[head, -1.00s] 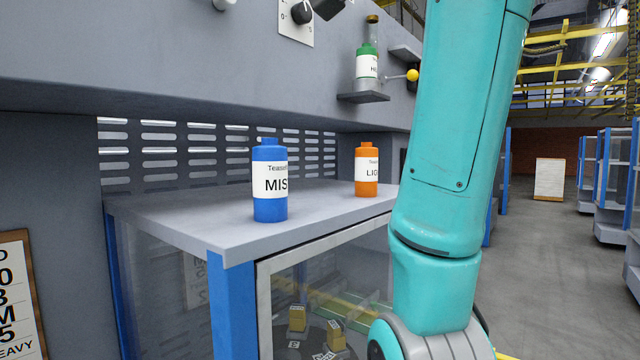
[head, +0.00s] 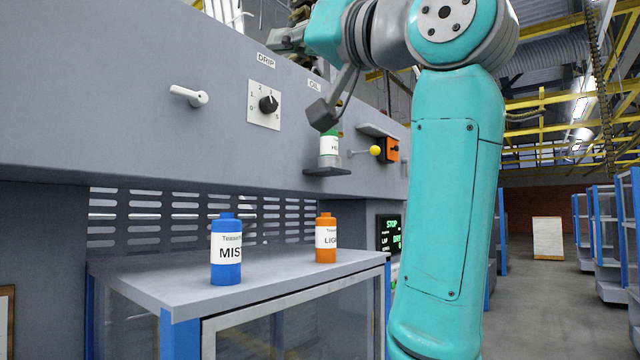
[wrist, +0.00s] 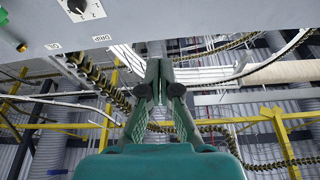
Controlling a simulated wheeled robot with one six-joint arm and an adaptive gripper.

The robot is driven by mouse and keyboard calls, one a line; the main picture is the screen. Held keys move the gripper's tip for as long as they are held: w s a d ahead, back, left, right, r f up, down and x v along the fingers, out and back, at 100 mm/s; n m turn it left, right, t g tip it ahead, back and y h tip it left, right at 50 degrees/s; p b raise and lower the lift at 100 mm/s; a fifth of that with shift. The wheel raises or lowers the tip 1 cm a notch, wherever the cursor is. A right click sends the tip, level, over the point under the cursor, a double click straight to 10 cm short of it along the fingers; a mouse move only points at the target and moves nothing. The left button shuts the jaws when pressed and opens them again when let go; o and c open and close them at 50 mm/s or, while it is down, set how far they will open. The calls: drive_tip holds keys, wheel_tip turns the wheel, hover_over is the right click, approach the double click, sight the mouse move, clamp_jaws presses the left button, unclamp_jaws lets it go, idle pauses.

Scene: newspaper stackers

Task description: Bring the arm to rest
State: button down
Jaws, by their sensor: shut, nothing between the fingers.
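My gripper (wrist: 160,68) shows in the middle of the wrist view. Its two green fingers meet at their tips, with nothing between them. It is raised in open air, with the ceiling structure behind it. In the head view my teal arm stands upright right of centre and bends left at the top, in front of the grey machine panel (head: 130,80). The wrist end is at the top, and the fingertips are hard to make out there.
A blue bottle (head: 226,265) and an orange bottle (head: 326,252) stand on the grey cabinet top (head: 150,283). A green-topped bottle (head: 329,147) sits on a small shelf. A dial (head: 268,104) and a white lever (head: 190,96) are on the panel. The aisle (head: 538,300) at right is clear.

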drive_tip(key=w+d+f+m+t+h, duration=0.1)
drive_tip(key=w+f+m+h, duration=0.1)
drive_tip(key=w+f, duration=0.65)
drive_tip(key=w+d+f+m+t+h, duration=0.1)
drive_tip(key=w+d+f+m, duration=0.15)
drive_tip(key=f, duration=1.05)
drive_tip(key=w+f+m+t+h, duration=0.1)
drive_tip(key=w+f+h, duration=0.1)
drive_tip(key=w+f, duration=0.65)
drive_tip(key=s+d+f+m+h, duration=0.1)
drive_tip(key=s+d+f+h, duration=0.15)
drive_tip(key=f, duration=0.85)
drive_tip(key=s+d+f+m+t+h, duration=0.1)
drive_tip(key=s+d+f, duration=0.15)
drive_tip(key=f, duration=0.95)
drive_tip(key=s+d+f+m+h, duration=0.2)
drive_tip(key=d+f, duration=0.1)
drive_tip(key=f, duration=0.8)
drive_tip(key=s+d+f+g+h, duration=0.15)
drive_tip(key=s+d+f, duration=0.25)
drive_tip(key=s+f, duration=0.7)
drive_tip(key=s+d+f+h, duration=0.2)
drive_tip(key=s+d+f, duration=0.2)
drive_tip(key=s+f, duration=0.75)
drive_tip(key=s+d+f+g+h, duration=0.1)
drive_tip(key=s+d+g+h, duration=0.1)
drive_tip(key=s, duration=2.7)
drive_tip(key=shift+s+d+n, duration=0.4)
drive_tip(key=shift+d+n, duration=0.05)
drive_tip(key=shift+d, duration=0.25)
